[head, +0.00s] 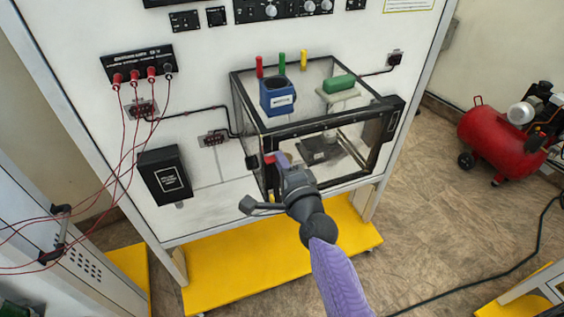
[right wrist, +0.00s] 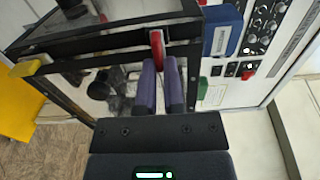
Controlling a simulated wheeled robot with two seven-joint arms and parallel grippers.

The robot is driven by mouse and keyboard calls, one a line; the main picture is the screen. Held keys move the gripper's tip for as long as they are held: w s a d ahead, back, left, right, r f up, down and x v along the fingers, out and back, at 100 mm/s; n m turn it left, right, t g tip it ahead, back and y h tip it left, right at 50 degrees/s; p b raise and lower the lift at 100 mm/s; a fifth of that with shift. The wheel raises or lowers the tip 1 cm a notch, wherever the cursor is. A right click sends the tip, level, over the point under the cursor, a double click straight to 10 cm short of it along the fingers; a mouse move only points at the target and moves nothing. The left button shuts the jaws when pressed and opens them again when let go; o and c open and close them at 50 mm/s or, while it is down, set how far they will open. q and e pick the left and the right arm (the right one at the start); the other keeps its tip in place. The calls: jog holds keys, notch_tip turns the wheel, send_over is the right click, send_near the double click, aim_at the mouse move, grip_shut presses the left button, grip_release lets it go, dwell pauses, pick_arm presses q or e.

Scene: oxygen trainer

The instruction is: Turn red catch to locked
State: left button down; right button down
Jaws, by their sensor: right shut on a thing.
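The red catch (head: 269,159) is on the near left upper corner of a clear box with a black frame (head: 325,127). In the right wrist view the red catch (right wrist: 157,42) stands out from the black frame between my purple fingers. My right gripper (head: 284,162) reaches up from below to that corner and is shut on the red catch. In the right wrist view its fingertips (right wrist: 161,64) sit on either side of the catch, partly hiding it. The catch's exact angle is hard to judge. My left gripper is not in view.
On the box top stand a blue container (head: 278,98) and a green block (head: 339,83). Red, green and yellow pegs rise behind them. A black wall box (head: 165,174) and red cables are at left. A red compressor (head: 492,140) stands at right on open floor.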

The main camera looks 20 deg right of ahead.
jog(key=c, duration=0.7)
grip_release()
jog(key=shift+c, duration=0.2)
jog(key=s, duration=1)
jog(key=shift+d+b, duration=0.2)
jog(key=shift+b, duration=0.2)
